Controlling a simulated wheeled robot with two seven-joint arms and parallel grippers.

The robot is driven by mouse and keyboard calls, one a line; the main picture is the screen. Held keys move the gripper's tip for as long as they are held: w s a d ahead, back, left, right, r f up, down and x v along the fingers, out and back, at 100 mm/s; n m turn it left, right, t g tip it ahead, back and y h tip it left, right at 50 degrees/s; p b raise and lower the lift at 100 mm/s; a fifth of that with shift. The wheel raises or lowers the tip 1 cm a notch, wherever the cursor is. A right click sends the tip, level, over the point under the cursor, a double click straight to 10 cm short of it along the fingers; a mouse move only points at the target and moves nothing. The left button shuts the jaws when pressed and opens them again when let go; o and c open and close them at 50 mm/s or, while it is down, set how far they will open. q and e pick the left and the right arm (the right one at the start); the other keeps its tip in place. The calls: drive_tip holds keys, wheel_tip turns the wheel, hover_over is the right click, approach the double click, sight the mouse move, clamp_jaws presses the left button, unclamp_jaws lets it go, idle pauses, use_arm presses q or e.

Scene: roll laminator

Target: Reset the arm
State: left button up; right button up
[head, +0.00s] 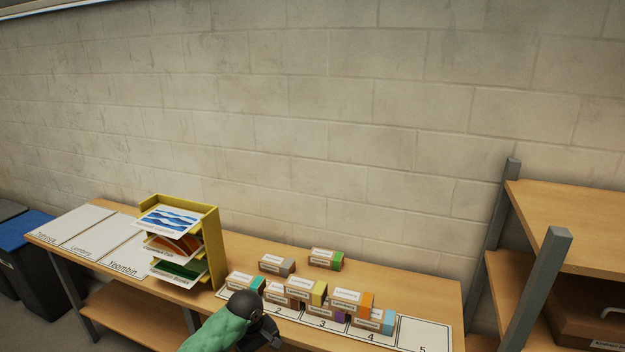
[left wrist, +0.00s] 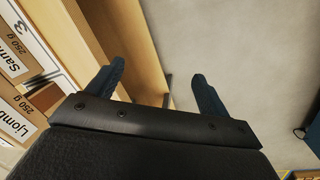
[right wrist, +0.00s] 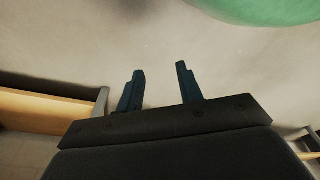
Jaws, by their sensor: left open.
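My left arm comes into the head view at the bottom, with a green link and a dark wrist; its fingers are not visible there. In the left wrist view my left gripper (left wrist: 158,80) is open, with nothing between its fingers, over the edge of the table and the floor. Labelled boxes show at its left. In the right wrist view my right gripper (right wrist: 161,72) has its fingers apart with a narrower, empty gap. It is not in the head view. A green rounded surface shows at the top right of the right wrist view.
The wooden table (head: 425,285) bears several labelled boxes near numbered spaces (head: 424,334), partly behind my left arm. A shelf (head: 570,226) is at right, bins (head: 33,245) at far left.

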use_arm(q)
drive_tip(key=s+a+f+m+t, duration=0.2)
drive_tip(key=s+m, duration=0.5)
drive_tip(key=s, duration=1.7)
drive_tip(key=s+a+r+m+y, duration=0.1)
drive_tip(key=s+a, duration=0.2)
drive_tip(key=s, duration=0.2)
drive_tip(key=s+a+m, duration=0.2)
drive_tip(key=s+a, duration=0.1)
drive_tip(key=s, duration=0.2)
drive_tip(key=s+f+x, duration=0.1)
drive_tip(key=s+x, duration=0.2)
drive_tip(key=x, duration=1.1)
drive_tip(key=s+x, duration=0.3)
drive_tip(key=x, duration=1)
drive_tip(key=s+f, duration=0.3)
drive_tip(key=f, duration=0.8)
drive_tip(key=s+f+g+b, duration=0.1)
drive_tip(key=s+f, duration=0.3)
drive_tip(key=f, duration=0.7)
drive_tip(key=shift+s+d, duration=0.3)
drive_tip(key=shift+d, duration=0.05)
use_arm(e)
drive_tip(key=a+r, duration=0.1)
drive_tip(key=w+r, duration=0.1)
drive_tip(key=r, duration=0.1)
drive_tip(key=shift+w+a, duration=0.2)
drive_tip(key=shift+a, duration=0.15)
